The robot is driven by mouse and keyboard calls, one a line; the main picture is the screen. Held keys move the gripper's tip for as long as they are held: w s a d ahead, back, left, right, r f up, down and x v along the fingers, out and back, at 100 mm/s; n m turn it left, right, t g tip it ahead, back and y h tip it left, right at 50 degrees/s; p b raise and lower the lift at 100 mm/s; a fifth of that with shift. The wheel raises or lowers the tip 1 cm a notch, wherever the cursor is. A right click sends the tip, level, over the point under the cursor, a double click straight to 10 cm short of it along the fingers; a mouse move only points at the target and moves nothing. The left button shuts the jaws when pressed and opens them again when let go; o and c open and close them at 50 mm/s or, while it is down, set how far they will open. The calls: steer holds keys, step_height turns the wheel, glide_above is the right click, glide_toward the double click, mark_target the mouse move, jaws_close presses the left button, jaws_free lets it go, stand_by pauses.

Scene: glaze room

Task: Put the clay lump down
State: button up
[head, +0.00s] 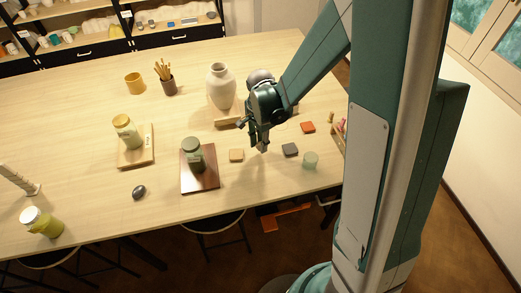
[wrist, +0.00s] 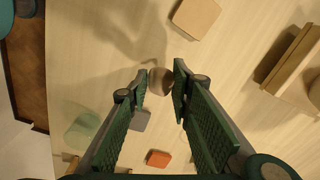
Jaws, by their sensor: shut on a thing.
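My gripper (head: 260,145) hangs over the right half of the table, pointing down. In the wrist view its fingertips (wrist: 160,82) are closed on a small rounded brownish-grey lump (wrist: 160,80), which I take to be the clay lump. The fingers cover parts of its sides. In the head view the lump is mostly hidden by the fingers. The gripper appears to be above the tabletop (head: 100,180); the exact gap is hard to tell.
Around the gripper lie a tan tile (head: 236,155), a grey tile (head: 290,150), an orange tile (head: 307,127) and a pale green cup (head: 310,160). A vase (head: 221,85) stands behind. Left are a dark jar (head: 193,155) on a board and a dark stone (head: 139,192).

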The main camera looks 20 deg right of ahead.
mark_target(261, 155)
steer(key=shift+f, duration=0.1)
steer(key=shift+f, duration=2)
steer(key=shift+f, duration=0.2)
steer(key=o, duration=0.9)
steer(key=shift+r, duration=0.25)
steer(key=shift+r, duration=5.95)
